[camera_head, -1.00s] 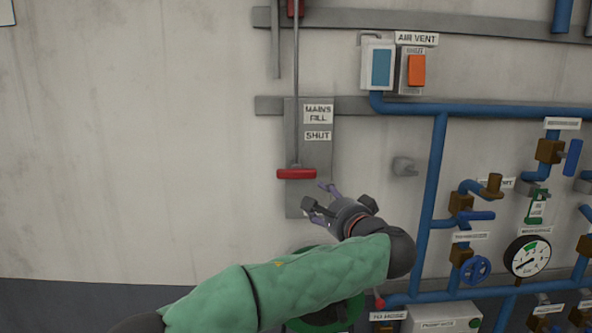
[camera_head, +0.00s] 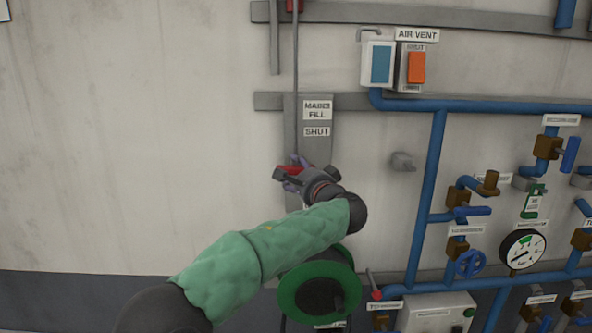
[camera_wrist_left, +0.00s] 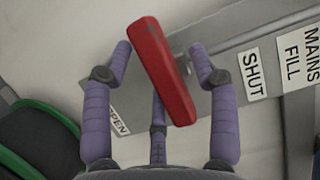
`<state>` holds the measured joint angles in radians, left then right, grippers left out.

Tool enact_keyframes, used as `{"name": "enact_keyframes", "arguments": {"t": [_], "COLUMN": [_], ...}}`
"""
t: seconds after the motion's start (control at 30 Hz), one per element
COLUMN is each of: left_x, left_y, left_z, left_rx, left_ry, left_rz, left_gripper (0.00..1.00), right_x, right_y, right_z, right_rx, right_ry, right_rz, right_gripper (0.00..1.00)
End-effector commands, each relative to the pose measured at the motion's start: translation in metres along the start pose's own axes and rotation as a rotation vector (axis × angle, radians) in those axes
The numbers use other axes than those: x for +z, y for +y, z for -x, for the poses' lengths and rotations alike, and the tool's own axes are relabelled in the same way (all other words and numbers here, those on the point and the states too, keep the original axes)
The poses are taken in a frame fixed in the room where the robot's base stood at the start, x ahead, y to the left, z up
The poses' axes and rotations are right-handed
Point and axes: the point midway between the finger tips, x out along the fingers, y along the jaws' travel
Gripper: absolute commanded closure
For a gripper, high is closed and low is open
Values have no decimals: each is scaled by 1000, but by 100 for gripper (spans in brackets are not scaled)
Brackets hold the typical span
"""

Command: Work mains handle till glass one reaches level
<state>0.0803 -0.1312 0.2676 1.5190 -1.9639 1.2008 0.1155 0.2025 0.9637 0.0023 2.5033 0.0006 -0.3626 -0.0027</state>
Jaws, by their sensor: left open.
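The red mains fill handle (camera_wrist_left: 160,68) hangs at the lower end of a thin grey rod (camera_head: 295,90) on the wall plate (camera_head: 315,148). My left gripper (camera_head: 292,170) is at the handle, and its arm largely covers the bar in the head view. In the left wrist view the purple fingers (camera_wrist_left: 160,75) are open on both sides of the red bar, with a visible gap. The plate carries the labels SHUT (camera_wrist_left: 254,74) and, lower down, OPEN (camera_wrist_left: 119,122). A sight glass with a blue panel (camera_head: 379,64) is at the upper middle. My right gripper is not in view.
A green hose reel (camera_head: 285,290) stands under my left forearm. Blue pipes (camera_head: 425,200) with valves and a round gauge (camera_head: 522,249) fill the right side. A grey knob (camera_head: 402,161) sticks out right of the plate.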

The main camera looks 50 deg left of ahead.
Motion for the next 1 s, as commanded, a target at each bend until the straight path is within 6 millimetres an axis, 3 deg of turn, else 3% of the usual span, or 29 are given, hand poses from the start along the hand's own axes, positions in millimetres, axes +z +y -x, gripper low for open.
{"name": "enact_keyframes", "arguments": {"t": [0.33, 0.53, 0.57, 0.73, 1.0], "left_x": [0, 0, 0, 0, 0], "left_y": [1, 1, 1, -8, -47], "left_z": [-3, -3, -3, -3, -3], "left_rx": [0, 0, 0, 0, -2], "left_ry": [1, 1, 1, 1, 0], "left_rz": [0, 0, 0, 3, 4], "left_gripper": [40, 97, 100, 100, 100], "right_x": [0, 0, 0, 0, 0], "right_y": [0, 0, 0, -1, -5], "right_z": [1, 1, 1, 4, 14], "right_rx": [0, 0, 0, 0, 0], "right_ry": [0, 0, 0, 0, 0], "right_rz": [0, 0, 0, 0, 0], "right_gripper": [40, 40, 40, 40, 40]}}
